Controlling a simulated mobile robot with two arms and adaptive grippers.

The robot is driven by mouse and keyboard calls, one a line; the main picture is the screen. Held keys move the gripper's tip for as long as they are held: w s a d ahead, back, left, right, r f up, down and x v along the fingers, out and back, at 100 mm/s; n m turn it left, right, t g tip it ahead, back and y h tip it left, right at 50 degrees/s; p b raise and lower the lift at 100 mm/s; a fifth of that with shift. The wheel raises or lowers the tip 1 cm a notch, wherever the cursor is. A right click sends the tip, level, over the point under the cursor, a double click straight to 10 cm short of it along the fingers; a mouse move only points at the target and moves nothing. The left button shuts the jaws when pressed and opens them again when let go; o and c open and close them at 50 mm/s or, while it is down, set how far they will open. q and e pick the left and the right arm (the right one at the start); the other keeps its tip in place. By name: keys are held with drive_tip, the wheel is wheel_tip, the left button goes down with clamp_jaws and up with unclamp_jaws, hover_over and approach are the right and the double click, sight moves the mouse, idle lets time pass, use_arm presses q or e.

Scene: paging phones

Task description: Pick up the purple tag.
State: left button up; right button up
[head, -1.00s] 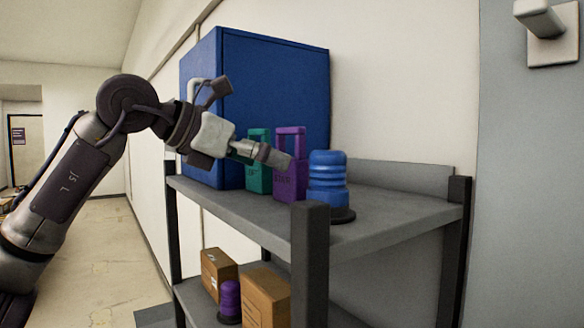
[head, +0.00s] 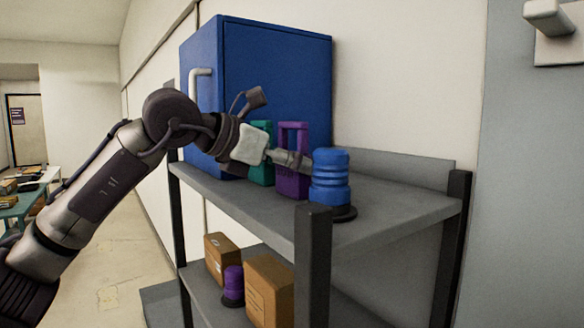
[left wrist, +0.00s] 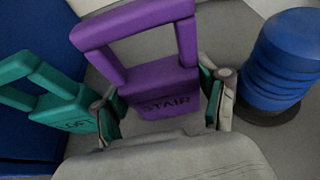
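The purple tag (head: 292,180) stands upright on the top shelf, a block with a tall loop handle. In the left wrist view the purple tag (left wrist: 158,92) reads "STAIR". My left gripper (head: 290,160) reaches in from the left at the tag, partly covering it in the head view. In the left wrist view my left gripper (left wrist: 165,103) has one finger on each side of the tag's body. The fingers look open, with narrow gaps beside the tag. My right gripper is not in view.
A green tag (head: 262,172) stands close on the left, and a blue ribbed beacon (head: 330,180) close on the right. A blue cabinet (head: 275,80) is behind. The grey top shelf (head: 400,200) is clear to the right. Boxes (head: 268,292) and a purple beacon (head: 233,284) sit below.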

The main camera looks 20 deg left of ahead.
use_arm(q)
drive_tip(key=c, duration=0.3)
drive_tip(key=shift+c, duration=0.2)
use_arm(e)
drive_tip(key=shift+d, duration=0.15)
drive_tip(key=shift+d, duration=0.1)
use_arm(q)
drive_tip(key=shift+r, duration=0.45)
wheel_tip(320, 180, up, 8)
drive_tip(key=shift+d+r+b, duration=0.15)
drive_tip(key=shift+r+b, duration=0.1)
drive_tip(key=shift+b, duration=0.7)
drive_tip(key=shift+r, duration=0.3)
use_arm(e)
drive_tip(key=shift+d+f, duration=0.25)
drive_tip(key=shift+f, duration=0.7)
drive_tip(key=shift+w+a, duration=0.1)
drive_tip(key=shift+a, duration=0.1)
